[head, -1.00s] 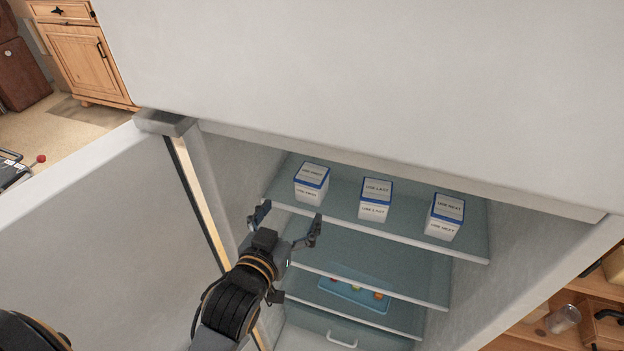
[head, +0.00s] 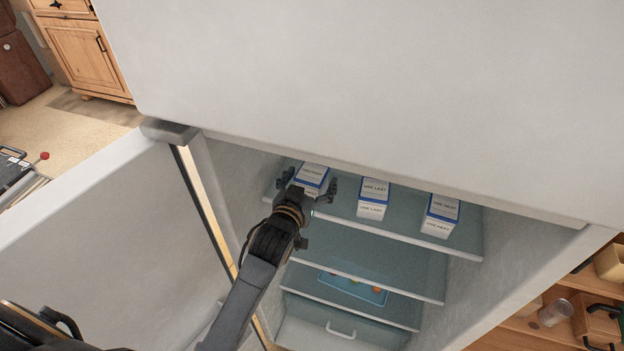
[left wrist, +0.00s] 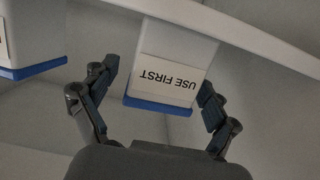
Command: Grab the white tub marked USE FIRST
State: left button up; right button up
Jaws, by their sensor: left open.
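The white tub marked USE FIRST (head: 312,174) has a blue rim and stands at the left of the fridge's top shelf (head: 339,212). My left gripper (head: 310,184) is open, with one finger on each side of this tub. In the left wrist view the tub's USE FIRST label (left wrist: 172,80) appears upside down between the open fingers (left wrist: 155,100). I cannot tell whether the fingers touch it. The gripper hides part of the tub's front in the head view. My right gripper is not in view.
A tub marked USE LAST (head: 373,198) and one marked USE NEXT (head: 440,216) stand to the right on the same shelf. The open fridge door (head: 110,235) is at the left. A blue tray (head: 352,290) with small items sits on a lower shelf.

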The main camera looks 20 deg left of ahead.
pick_arm(q)
jog(key=shift+w+f, duration=0.1)
jog(key=shift+w, duration=0.25)
jog(key=shift+s, duration=0.1)
jog(key=shift+c, duration=0.2)
jog(key=c, duration=1.4)
